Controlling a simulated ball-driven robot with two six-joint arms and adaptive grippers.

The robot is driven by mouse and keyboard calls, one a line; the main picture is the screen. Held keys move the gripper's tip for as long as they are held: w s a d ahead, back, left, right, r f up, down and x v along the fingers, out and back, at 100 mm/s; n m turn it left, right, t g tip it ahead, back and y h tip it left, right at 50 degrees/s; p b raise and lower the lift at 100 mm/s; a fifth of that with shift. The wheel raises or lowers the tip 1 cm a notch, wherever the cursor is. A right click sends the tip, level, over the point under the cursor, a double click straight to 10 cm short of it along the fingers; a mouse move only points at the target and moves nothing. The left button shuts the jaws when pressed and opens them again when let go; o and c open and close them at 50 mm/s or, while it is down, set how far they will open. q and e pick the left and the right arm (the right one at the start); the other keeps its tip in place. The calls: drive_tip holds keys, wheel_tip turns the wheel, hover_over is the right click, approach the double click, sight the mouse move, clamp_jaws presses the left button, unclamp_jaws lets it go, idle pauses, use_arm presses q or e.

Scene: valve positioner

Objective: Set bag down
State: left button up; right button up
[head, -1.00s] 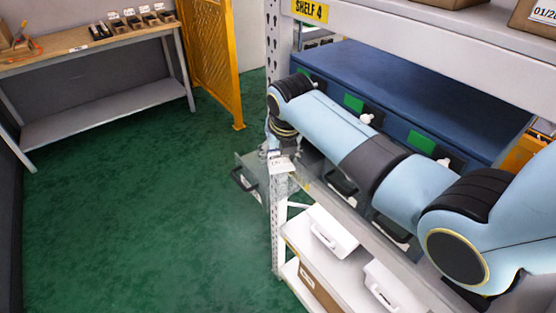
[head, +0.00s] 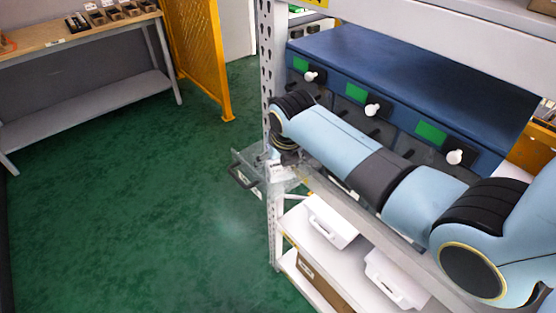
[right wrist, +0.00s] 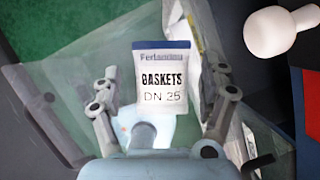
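My right gripper (right wrist: 165,85) points down in the right wrist view, its two fingers well apart. A bag's white label with a blue top edge (right wrist: 160,80), printed "GASKETS DN 25", shows between the fingers. Gaps show between label and fingers, and no finger closes on the label. My left gripper is not in view.
A white shelf upright (head: 268,80) stands close beside my right wrist. A blue cabinet (head: 400,75) with white knobs and green screens lies behind my arm. White boxes (head: 330,220) fill the lower shelf. Green floor (head: 130,200) is open at left, before a workbench (head: 90,110).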

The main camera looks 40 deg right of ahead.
drive_tip(key=shift+r, duration=0.25)
drive_tip(key=shift+s+r, duration=0.1)
drive_tip(key=shift+r, duration=0.2)
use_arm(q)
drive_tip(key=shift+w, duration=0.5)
use_arm(e)
drive_tip(key=v, duration=1.1)
drive_tip(key=shift+r, duration=0.1)
drive_tip(key=shift+s, duration=0.15)
